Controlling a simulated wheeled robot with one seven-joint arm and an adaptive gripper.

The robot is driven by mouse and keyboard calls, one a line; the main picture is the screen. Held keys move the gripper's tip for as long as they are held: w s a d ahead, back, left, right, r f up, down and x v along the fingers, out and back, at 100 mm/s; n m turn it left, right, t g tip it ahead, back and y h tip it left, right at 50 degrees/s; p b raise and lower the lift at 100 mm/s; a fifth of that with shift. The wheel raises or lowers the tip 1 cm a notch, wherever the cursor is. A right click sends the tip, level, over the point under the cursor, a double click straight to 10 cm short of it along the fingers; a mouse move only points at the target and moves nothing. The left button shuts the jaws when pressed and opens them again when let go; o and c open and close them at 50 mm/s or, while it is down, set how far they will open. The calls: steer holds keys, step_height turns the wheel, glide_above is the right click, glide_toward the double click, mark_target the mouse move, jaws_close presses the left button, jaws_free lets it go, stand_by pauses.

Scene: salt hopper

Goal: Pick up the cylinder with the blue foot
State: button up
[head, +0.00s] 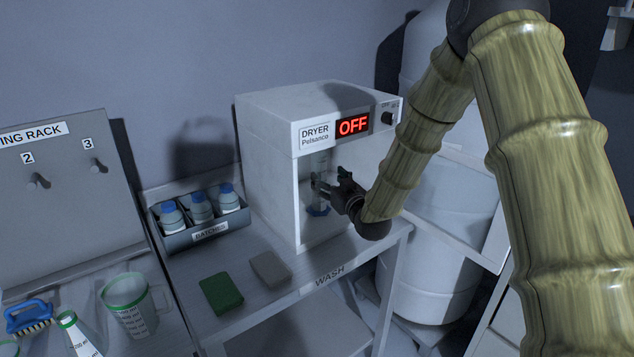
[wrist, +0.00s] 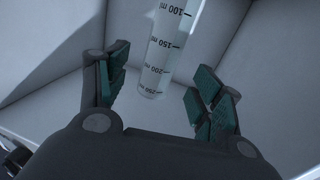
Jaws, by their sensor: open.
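The clear measuring cylinder (head: 320,166) with the blue foot (head: 318,210) stands upright inside the open-fronted dryer (head: 268,135). In the wrist view my gripper (wrist: 157,72) is open, with green-padded fingers on either side of the cylinder's line. A gap shows on both sides; I cannot tell whether it is between the pads in depth.
The dryer's walls enclose the cylinder closely. A rack of blue-capped bottles (head: 200,211) stands left of it. A green sponge (head: 221,293) and a beige block (head: 270,268) lie on the bench in front. A jug (head: 128,305) stands at lower left.

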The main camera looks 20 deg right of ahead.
mark_target(323, 172)
steer(key=shift+w+d+f, duration=0.1)
steer(key=shift+w+f, duration=0.05)
steer(key=shift+w, duration=0.6)
steer(key=shift+w+a+r+p, duration=0.2)
steer(key=shift+w+r+p, duration=0.1)
steer(key=shift+w+p, duration=0.2)
steer(key=shift+w+a+p, duration=0.2)
steer(key=shift+w+p, duration=0.25)
steer(key=shift+w, duration=0.6)
steer(key=shift+w+a+p, duration=0.2)
steer(key=shift+w+p, duration=0.25)
steer(key=shift+w, duration=0.55)
steer(key=shift+c, duration=0.3)
steer(key=c, duration=1.3)
